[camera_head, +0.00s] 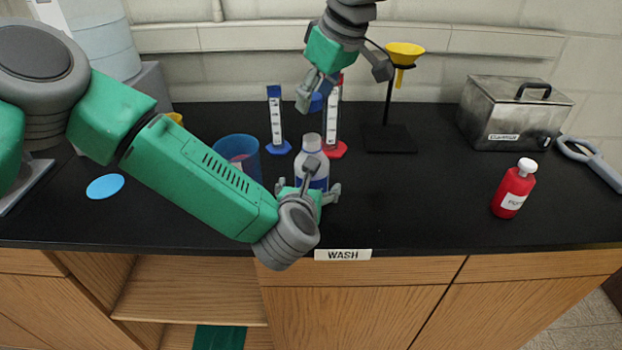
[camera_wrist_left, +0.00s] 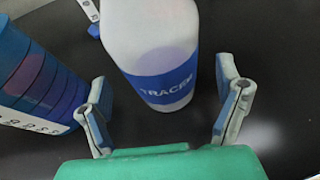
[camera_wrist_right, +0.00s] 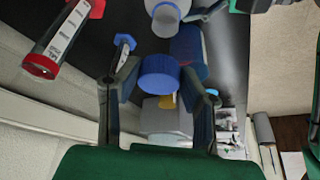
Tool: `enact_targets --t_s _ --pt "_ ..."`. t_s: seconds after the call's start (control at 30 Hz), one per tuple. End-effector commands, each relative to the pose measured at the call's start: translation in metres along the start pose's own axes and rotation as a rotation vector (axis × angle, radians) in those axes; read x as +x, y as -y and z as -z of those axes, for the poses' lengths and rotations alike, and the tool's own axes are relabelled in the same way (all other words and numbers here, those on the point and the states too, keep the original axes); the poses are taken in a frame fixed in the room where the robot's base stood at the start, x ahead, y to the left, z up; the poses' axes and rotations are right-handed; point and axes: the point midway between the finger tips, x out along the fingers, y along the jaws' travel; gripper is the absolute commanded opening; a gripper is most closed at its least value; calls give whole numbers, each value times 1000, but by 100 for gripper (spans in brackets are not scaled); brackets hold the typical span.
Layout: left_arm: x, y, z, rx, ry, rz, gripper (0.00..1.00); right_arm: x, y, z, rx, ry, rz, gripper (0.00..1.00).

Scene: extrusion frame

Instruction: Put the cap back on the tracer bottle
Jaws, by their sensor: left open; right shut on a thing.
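The white tracer bottle (camera_head: 312,147) with a blue label stands upright and uncapped on the black bench. Its "TRACER" label shows in the left wrist view (camera_wrist_left: 165,85). My left gripper (camera_head: 308,192) is low at the bottle's front, its fingers open on either side; in the left wrist view (camera_wrist_left: 165,105) there are gaps between fingers and bottle. My right gripper (camera_head: 316,95) is shut on the blue cap (camera_wrist_right: 160,75), above and slightly behind the bottle. The cap is partly hidden by the fingers in the head view (camera_head: 317,103).
A blue cup (camera_head: 238,150) stands close left of the bottle. Blue-based (camera_head: 275,120) and red-based (camera_head: 335,150) cylinders stand behind. A funnel stand (camera_head: 390,138), metal box (camera_head: 510,115) and red bottle (camera_head: 513,190) are rightward. Bench between the tracer and red bottles is clear.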

Motion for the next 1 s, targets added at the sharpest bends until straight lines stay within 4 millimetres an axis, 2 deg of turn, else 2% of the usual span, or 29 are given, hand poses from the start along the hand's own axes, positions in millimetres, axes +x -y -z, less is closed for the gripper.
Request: enact_targets --t_s 0.2,0.57,0.6,0.67,0.8,0.9,1.0 --pt "22 0 0 -1 1 0 85 -1 1 0 0 0 -1 24" --pt "26 0 0 -1 -1 1 85 0 1 0 0 0 -1 24" --pt "26 0 0 -1 -1 1 78 0 1 0 0 0 -1 24" --pt "26 0 0 -1 -1 1 57 0 1 0 0 0 -1 24" --pt "26 0 0 -1 0 1 8 0 1 0 0 0 -1 24" --pt "26 0 0 -1 0 1 8 1 1 -1 0 0 0 24" --pt "26 0 0 -1 0 1 8 13 1 -6 0 2 1 24"
